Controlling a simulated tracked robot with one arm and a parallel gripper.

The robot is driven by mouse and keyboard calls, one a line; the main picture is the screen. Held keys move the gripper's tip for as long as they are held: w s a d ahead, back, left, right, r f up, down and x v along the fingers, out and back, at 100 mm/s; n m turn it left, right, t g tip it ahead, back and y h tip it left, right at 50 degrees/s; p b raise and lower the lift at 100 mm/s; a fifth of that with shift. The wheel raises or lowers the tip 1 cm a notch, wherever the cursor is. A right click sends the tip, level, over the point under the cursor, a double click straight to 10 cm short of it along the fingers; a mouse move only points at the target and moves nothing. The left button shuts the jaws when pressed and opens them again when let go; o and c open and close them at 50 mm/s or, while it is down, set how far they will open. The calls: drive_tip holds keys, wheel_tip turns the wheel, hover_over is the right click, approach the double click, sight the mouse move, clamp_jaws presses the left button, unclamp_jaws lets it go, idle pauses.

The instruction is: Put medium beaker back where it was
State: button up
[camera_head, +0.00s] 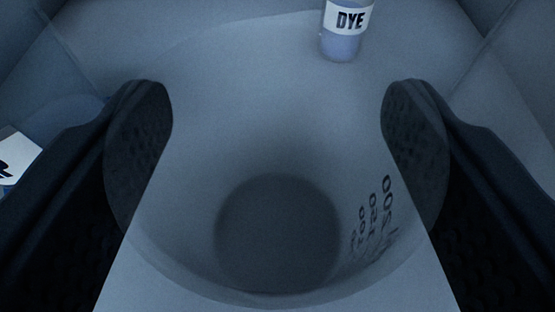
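The medium beaker (277,150) is a clear, empty-looking glass vessel, seen from above through its open mouth. Its round dark base (278,235) shows at the bottom, and dark volume marks run down its right wall. My gripper (277,125) has one dark finger on each side of the beaker. The fingertips show dimly through the glass walls, and the beaker sits centred between them. The gripper looks shut on it. The contact itself and the surface under the beaker are hard to make out.
A small bottle labelled DYE (343,35) with bluish contents stands beyond the beaker at the top. Another container with a white label (17,157) is partly visible at the left edge, behind the left finger. Pale, dim surfaces surround them.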

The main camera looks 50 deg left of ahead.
drive_tip(key=o, duration=1.2)
drive_tip(key=shift+c, duration=0.2)
drive_tip(key=shift+r, duration=0.1)
drive_tip(key=p+v, duration=0.3)
drive_tip(key=v, duration=0.9)
